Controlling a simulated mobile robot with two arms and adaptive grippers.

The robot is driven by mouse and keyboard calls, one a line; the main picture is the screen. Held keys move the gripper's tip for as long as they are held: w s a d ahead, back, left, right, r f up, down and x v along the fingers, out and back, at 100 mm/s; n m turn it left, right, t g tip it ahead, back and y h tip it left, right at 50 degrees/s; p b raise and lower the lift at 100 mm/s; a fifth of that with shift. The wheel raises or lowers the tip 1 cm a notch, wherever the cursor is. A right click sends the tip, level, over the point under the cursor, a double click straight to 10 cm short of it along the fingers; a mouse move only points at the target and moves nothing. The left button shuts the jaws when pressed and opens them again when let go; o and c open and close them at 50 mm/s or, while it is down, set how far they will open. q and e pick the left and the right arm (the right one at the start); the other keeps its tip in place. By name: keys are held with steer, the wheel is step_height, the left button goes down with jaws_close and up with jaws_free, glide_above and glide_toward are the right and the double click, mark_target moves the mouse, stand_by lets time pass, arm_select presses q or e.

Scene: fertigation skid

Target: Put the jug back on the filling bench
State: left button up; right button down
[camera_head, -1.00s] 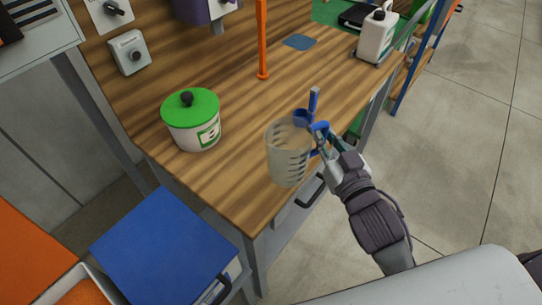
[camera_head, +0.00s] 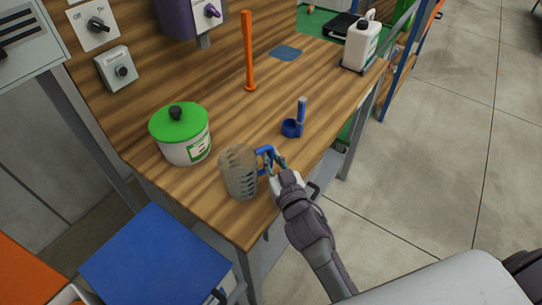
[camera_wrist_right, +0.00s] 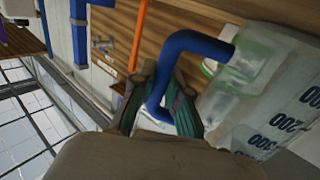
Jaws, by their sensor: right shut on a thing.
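The jug (camera_head: 238,174) is a clear measuring jug with dark graduation marks and a blue handle. It is upright at the front part of the wooden filling bench (camera_head: 215,205); I cannot tell whether its base touches the top. My right gripper (camera_head: 273,168) is shut on the jug's blue handle, on the jug's right side. In the right wrist view the handle (camera_wrist_right: 190,45) passes between the fingers, and the jug's clear wall with marks (camera_wrist_right: 265,120) fills the right. My left gripper is not in view.
A white pot with a green lid (camera_head: 181,133) stands left of the jug. A blue scoop (camera_head: 294,125) stands behind it to the right. A white canister (camera_head: 361,42) is at the far end. A blue-topped box (camera_head: 155,258) is below left.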

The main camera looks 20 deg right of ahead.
steer(key=shift+f, duration=0.1)
steer(key=c, duration=1.2)
jaws_free()
steer(key=shift+s+d+r+b, duration=0.15)
steer(key=shift+s+b, duration=0.2)
steer(key=shift+s, duration=1.65)
steer(key=shift+s+d+b, duration=0.1)
steer(key=shift+s+b, duration=0.3)
steer(key=shift+s, duration=1.6)
steer(key=shift+s+d+r+b, duration=0.15)
steer(key=shift+s+b, duration=0.2)
steer(key=shift+s, duration=1.65)
steer(key=shift+f, duration=0.15)
